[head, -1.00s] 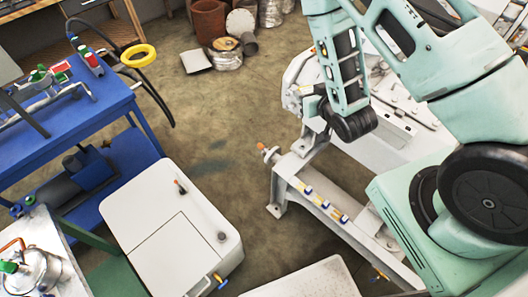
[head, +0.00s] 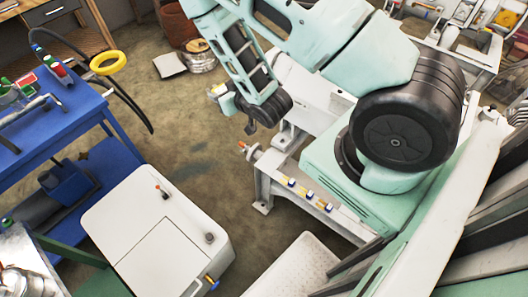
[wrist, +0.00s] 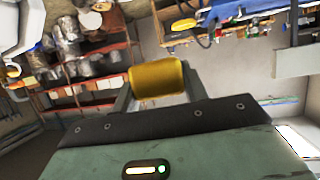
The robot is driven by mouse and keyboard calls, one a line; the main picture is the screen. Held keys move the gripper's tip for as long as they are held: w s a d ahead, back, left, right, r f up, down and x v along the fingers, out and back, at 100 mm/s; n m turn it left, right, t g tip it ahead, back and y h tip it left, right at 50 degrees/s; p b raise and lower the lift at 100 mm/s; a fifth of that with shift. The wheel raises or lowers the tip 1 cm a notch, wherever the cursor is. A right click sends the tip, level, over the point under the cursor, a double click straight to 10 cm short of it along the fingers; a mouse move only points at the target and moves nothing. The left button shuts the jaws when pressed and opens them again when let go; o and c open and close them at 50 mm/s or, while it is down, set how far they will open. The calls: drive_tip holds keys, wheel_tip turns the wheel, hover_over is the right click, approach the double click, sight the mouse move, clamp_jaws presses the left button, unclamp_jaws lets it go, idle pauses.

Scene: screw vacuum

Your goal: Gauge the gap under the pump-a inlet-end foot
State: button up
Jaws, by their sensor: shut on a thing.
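In the wrist view my gripper (wrist: 158,84) is shut on a yellow, rounded block-like piece (wrist: 158,76), with a dark finger on each side of it. What the piece carries beyond the fingers is hidden. My gripper is not at this foot.
Open floor (head: 195,150) lies between cabinet and frame. Shelves with metal vessels (wrist: 75,50) show in the wrist view.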

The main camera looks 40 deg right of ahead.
drive_tip(key=w+f+b, duration=0.2)
drive_tip(key=f+b, duration=1.9)
drive_tip(key=f, duration=0.2)
drive_tip(key=w+f+b, duration=0.2)
drive_tip(key=f+b, duration=2)
drive_tip(key=m+g+h, duration=0.6)
drive_tip(key=m+h, duration=0.5)
hover_over(268, 160)
drive_tip(key=w+a, duration=0.2)
drive_tip(key=w, duration=0.2)
drive_tip(key=shift+s+a+f+b, duration=0.1)
drive_tip(key=shift+f+b, duration=0.2)
drive_tip(key=shift+f, duration=0.65)
drive_tip(key=s+d+m+g+h, duration=0.1)
drive_tip(key=m+g, duration=0.1)
drive_tip(key=s+d+m+g+h+p, duration=0.1)
drive_tip(key=s+m+g, duration=0.1)
drive_tip(key=shift+d+f, duration=0.15)
drive_tip(key=shift+s+d+f+m+g, duration=0.15)
drive_tip(key=shift+s+f+m+g, duration=0.1)
drive_tip(key=shift+s+m+g, duration=0.55)
drive_tip(key=shift+w, duration=0.25)
drive_tip(key=shift+p, duration=0.4)
drive_tip(key=shift+a+f+b, duration=0.2)
drive_tip(key=shift+f+b, duration=1.35)
drive_tip(key=shift+f, duration=0.9)
